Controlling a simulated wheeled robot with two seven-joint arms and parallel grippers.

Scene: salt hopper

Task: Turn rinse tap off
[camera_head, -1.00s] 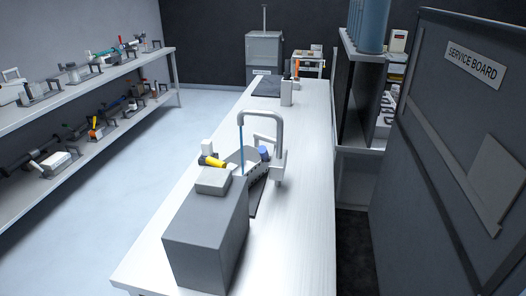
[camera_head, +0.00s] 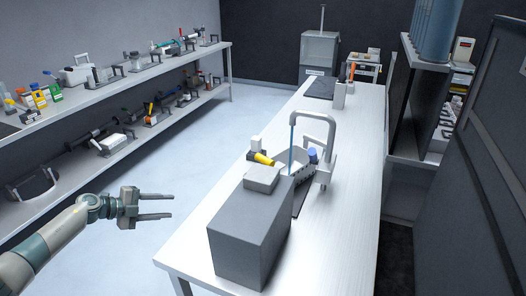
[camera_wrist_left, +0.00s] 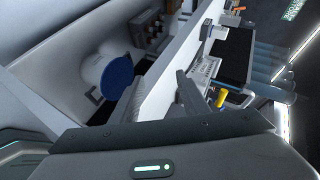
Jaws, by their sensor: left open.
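The grey rinse tap (camera_head: 329,140) arches over a basin (camera_head: 289,165) on the long white bench. A thin blue stream (camera_head: 292,150) hangs straight down from its spout. A blue knob-like part (camera_head: 313,155) sits beside the tap's post; I cannot tell whether it is the handle. A yellow piece (camera_head: 263,159) lies at the basin's left, near a grey box. My left gripper (camera_head: 172,205) is open and empty, over the floor left of the bench and well apart from the tap. My right gripper does not show.
A large grey block (camera_head: 250,237) stands on the near bench end, in front of the basin. Shelves (camera_head: 120,85) with several tools line the left wall. A dark panel (camera_head: 490,160) stands at the right. The white bench (camera_head: 350,215) is bare right of the block.

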